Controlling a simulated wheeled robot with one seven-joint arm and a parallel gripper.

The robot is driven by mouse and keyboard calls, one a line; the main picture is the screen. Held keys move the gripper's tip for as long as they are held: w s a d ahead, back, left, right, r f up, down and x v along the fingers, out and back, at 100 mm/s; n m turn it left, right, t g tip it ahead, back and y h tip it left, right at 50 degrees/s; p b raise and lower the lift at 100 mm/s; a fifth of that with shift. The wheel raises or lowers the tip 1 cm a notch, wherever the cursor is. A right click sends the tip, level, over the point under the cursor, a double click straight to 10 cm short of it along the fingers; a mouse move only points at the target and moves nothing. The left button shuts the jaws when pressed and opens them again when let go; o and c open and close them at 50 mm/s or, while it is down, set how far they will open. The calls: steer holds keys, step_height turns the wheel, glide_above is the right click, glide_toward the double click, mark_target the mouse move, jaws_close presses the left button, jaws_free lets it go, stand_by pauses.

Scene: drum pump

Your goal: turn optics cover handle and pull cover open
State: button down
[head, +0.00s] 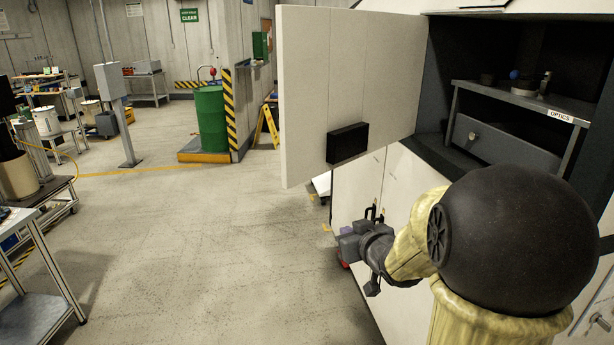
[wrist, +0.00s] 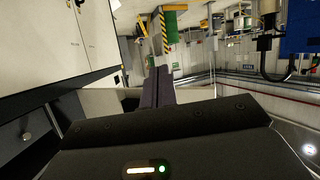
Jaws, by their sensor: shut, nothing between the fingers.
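A grey panel (head: 505,147) with a small light knob (head: 473,136) sits inside the open cabinet, under a shelf edge labelled OPTICS (head: 561,116). I cannot tell whether the panel is the cover itself. A large white door (head: 350,75) with a black block (head: 347,143) on it stands swung open to the left. My gripper (head: 353,240) is shut and empty, low and left of the cabinet opening, below the door and apart from the panel. In the wrist view its dark fingers (wrist: 157,88) lie together, pointing away over the floor.
White lower cabinet doors (head: 357,185) with dark handles stand behind my gripper. The shelf (head: 525,97) holds small items. A green drum (head: 210,120) and a yellow floor sign (head: 267,126) stand farther back. Floor to the left is clear up to a metal cart (head: 35,318).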

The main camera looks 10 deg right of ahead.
mark_target(299, 175)
step_height(299, 175, up, 9)
steer(key=n+t+y, duration=0.2)
steer(key=n+y, duration=0.2)
steer(key=y, duration=0.3)
steer(key=shift+s+y+p, duration=0.4)
steer(key=shift+p, duration=0.05)
steer(key=shift+a, duration=0.1)
steer(key=p+x, duration=0.5)
steer(key=x, duration=0.9)
steer(key=shift+f, duration=0.1)
steer(key=shift+w, duration=0.1)
